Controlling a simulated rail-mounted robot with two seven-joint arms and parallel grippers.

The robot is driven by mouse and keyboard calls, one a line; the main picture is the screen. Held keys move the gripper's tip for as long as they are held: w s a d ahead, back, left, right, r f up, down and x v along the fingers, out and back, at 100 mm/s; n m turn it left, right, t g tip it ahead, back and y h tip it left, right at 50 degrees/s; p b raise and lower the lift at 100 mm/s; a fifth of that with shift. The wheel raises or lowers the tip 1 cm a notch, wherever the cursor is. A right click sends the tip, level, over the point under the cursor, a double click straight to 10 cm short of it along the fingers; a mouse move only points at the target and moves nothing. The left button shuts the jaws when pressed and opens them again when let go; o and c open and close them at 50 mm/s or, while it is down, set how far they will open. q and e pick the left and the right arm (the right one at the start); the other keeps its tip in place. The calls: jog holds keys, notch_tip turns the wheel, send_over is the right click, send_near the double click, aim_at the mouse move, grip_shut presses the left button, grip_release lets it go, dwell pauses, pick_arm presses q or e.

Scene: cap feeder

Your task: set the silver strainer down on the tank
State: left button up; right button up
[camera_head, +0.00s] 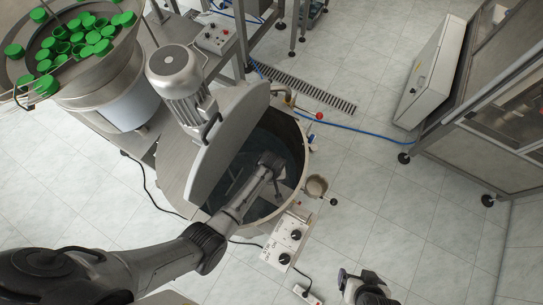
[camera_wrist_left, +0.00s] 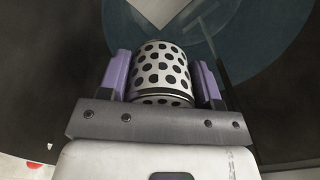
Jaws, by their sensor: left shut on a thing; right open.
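The tank (camera_head: 304,148) stands in the middle of the head view with its round mouth open and a dark inside. Its grey lid (camera_head: 226,142) is tilted up on the left. My left gripper (camera_head: 277,164) is over the tank's mouth. In the left wrist view, the purple fingers of my left gripper (camera_wrist_left: 164,82) are shut on the silver strainer (camera_wrist_left: 162,62), a drum with round dark holes. The arm hides the strainer in the head view. I cannot tell its height over the tank. My right gripper (camera_head: 353,280) is open and empty over the floor at the bottom.
A motor (camera_head: 178,75) sits on the tank lid. A control box (camera_head: 286,241) with black knobs and a small round fitting (camera_head: 316,186) stick out from the tank's near right side. A feeder bowl of green caps (camera_head: 78,44) is upper left. The tiled floor right of the tank is mostly clear.

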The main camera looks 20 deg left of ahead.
pick_arm(q)
jog(key=b, duration=0.7)
send_over(271, 191)
notch_tip(271, 191, down, 15)
jog(key=shift+d+f, duration=0.15)
jog(key=shift+f+b, duration=1.4)
jog(key=shift+f, duration=0.7)
jog(key=shift+f, duration=0.15)
jog(key=o, duration=0.5)
jog(key=shift+f, duration=0.1)
jog(key=o, duration=0.5)
notch_tip(271, 191, up, 12)
jog(key=p, duration=0.7)
jog(key=shift+r+p, duration=0.25)
jog(key=shift+p, duration=0.1)
